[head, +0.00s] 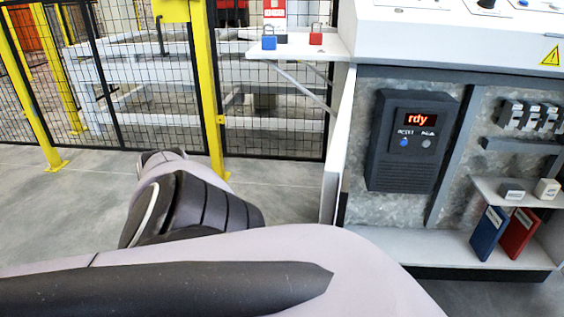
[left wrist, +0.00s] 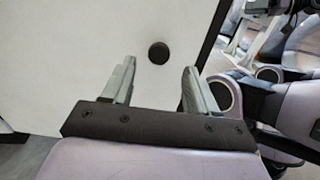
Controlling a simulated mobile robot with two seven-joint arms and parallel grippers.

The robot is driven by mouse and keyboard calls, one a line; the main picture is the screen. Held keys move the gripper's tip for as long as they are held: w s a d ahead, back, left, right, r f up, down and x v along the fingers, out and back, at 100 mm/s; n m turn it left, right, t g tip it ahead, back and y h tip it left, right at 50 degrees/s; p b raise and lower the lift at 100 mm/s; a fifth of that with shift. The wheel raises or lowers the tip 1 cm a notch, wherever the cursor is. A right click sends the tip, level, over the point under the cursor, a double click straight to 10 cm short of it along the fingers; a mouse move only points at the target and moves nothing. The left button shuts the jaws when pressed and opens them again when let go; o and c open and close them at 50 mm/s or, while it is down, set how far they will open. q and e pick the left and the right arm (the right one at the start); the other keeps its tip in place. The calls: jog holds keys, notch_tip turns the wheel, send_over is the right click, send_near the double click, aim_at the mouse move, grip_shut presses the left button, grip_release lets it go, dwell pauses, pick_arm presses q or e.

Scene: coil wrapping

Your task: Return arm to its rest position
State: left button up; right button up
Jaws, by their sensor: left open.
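My left arm (head: 190,205) reaches across the lower part of the head view, and its forearm covers the bottom. Its gripper does not show in the head view. In the left wrist view my left gripper (left wrist: 157,82) is open, its two grey fingers apart with nothing between them. Behind the fingers is a pale flat panel (left wrist: 85,50) with a round black spot (left wrist: 158,52). I cannot tell how far the panel is from the fingertips. My right gripper is in neither view.
A control cabinet with a dark unit (head: 412,150) reading "rdy" stands at right. A small shelf (head: 300,50) holds a blue padlock (head: 269,42) and a red padlock (head: 316,38). Yellow-posted mesh fencing (head: 215,110) stands behind. Blue (head: 489,232) and red binders (head: 521,233) stand low. Floor at left is clear.

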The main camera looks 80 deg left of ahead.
pick_arm(q)
jog(key=shift+v, duration=1.1)
jog(key=shift+d, duration=0.1)
